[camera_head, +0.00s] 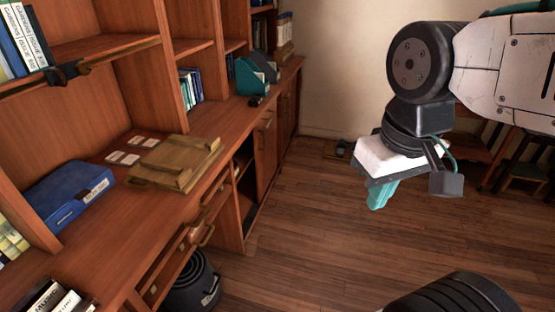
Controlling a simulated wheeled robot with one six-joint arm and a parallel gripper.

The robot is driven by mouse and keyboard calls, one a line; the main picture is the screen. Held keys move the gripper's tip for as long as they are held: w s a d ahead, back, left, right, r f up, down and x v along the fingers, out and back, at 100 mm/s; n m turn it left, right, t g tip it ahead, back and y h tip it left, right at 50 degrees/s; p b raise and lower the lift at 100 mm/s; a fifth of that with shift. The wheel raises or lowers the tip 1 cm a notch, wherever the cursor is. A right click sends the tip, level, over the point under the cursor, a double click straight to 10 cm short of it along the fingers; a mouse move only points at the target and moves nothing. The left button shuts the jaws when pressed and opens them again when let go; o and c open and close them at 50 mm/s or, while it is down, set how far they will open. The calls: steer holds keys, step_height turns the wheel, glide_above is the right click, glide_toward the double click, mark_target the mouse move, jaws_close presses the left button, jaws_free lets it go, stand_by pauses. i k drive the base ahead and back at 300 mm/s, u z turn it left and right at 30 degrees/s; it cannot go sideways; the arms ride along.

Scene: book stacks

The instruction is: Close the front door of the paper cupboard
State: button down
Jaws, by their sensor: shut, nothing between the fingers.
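The wooden base cupboard runs under the counter on the left side of the head view. It has a dark open gap (246,185) in its front, near the middle of the view. A wooden door panel (267,158) with a brass handle near its top stands at the right of this gap. I cannot tell its exact angle. My gripper (379,196), with teal fingers, points down over the floor, well to the right of the panel and apart from it. Its fingers are shut and hold nothing.
Drawers with brass handles (207,235) line the nearer front. A dark bin (195,283) stands below them. A wooden tray (176,162) and a blue binder (68,192) lie on the counter. The wooden floor (320,225) between cupboard and gripper is clear. Stools stand at far right.

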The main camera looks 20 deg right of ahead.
mark_target(270, 152)
steer(key=z, duration=1.3)
steer(key=i, duration=1.3)
steer(key=u, duration=0.7)
steer(key=i, duration=0.6)
steer(key=u, duration=0.6)
